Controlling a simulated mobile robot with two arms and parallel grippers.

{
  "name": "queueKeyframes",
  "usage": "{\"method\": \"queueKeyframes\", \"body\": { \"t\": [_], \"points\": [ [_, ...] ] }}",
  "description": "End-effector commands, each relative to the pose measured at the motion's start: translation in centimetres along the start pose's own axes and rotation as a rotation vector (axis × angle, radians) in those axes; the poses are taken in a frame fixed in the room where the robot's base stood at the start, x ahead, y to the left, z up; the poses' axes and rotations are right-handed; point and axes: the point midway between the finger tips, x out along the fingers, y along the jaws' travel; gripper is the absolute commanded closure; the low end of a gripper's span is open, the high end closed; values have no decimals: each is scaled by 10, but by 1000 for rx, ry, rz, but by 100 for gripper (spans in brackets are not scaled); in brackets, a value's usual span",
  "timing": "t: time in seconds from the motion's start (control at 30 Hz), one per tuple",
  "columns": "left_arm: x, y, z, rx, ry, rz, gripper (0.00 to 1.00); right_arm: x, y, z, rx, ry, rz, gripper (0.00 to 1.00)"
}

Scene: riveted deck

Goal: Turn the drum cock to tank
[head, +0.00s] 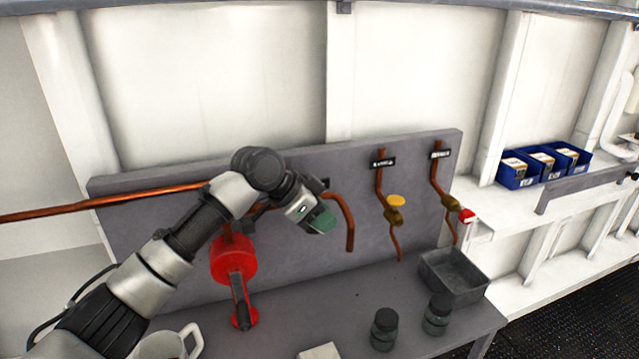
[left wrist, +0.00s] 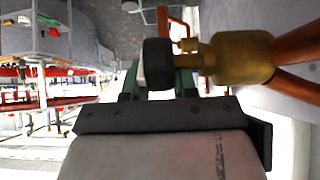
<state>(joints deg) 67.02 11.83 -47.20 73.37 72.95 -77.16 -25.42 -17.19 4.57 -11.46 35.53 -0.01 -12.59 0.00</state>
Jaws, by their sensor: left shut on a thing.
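In the left wrist view, a brass cock body (left wrist: 240,57) joins copper pipes at the right, with a dark round handle (left wrist: 158,62) at its left. My left gripper (left wrist: 158,88) has its green fingers around this handle, shut on it. In the head view, my left gripper (head: 320,223) is in front of the grey back panel, where the long copper pipe (head: 120,205) meets the bent copper spout (head: 347,222). The gripper and wrist hide the cock there. The handle's pointing and any tank marking cannot be read. My right gripper is not in view.
A red hand pump (head: 233,260) stands just below my left arm. A yellow-handled cock (head: 396,201) and a red-handled cock (head: 464,214) are to the right. A grey tray (head: 478,281), dark jars (head: 383,331) and a white mug (head: 160,347) are on the bench.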

Motion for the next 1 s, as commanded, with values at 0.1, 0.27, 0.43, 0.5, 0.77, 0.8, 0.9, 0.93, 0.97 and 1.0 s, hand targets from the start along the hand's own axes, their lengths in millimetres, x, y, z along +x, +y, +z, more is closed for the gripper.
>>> {"method": "queueKeyframes", "body": {
  "t": [0.1,0.27,0.43,0.5,0.77,0.8,0.9,0.93,0.97,1.0],
  "points": [
    [-5,0,-8,-1,-115,2,96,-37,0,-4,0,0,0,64],
    [-1,1,-7,-2,-267,2,96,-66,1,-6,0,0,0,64],
    [4,1,-4,-1,-421,2,96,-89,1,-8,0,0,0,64],
    [6,1,-2,-2,-478,2,96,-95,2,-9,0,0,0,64],
    [12,1,2,-2,-648,1,96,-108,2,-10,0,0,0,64],
    [12,1,3,-2,-667,2,96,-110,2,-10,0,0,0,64],
    [14,1,4,-1,-707,2,96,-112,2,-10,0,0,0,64],
    [14,1,4,-1,-716,2,96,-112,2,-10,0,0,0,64],
    [14,1,5,-1,-725,2,96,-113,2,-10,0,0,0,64],
    [14,1,5,0,-734,1,96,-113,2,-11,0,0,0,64]
  ]
}}
